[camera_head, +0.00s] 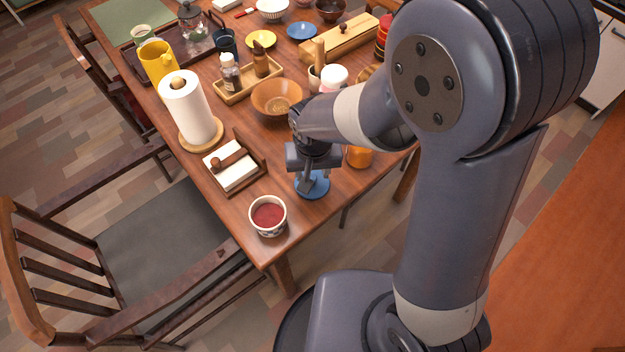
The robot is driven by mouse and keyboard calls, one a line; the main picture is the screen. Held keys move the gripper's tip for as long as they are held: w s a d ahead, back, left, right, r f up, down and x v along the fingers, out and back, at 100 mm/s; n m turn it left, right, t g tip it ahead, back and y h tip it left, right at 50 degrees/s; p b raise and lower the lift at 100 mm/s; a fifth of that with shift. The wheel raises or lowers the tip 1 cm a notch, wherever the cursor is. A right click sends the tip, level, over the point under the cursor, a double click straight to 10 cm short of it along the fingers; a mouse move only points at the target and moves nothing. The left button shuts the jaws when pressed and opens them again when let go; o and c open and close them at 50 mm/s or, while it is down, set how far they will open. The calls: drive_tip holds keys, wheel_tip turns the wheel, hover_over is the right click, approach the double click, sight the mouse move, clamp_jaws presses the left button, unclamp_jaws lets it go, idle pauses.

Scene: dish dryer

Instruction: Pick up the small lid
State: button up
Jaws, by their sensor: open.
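A small blue round piece (319,187), which looks like the small lid, lies near the front edge of the wooden table. My gripper (306,181) points down directly over it, with its fingertips at or just above it. The fingers cover part of the blue piece, so I cannot tell whether they touch it. My gripper is open and does not visibly hold anything.
A patterned cup with red contents (268,215) stands close by at the table corner. A napkin holder (234,167), a paper towel roll (188,110), a wooden bowl (277,96) and an orange jar (359,156) surround my gripper. A chair (150,255) stands at the left.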

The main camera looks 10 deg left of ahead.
drive_tip(key=shift+w+a+f, duration=0.1)
drive_tip(key=shift+w+f, duration=0.05)
drive_tip(key=shift+f, duration=1.25)
clamp_jaws()
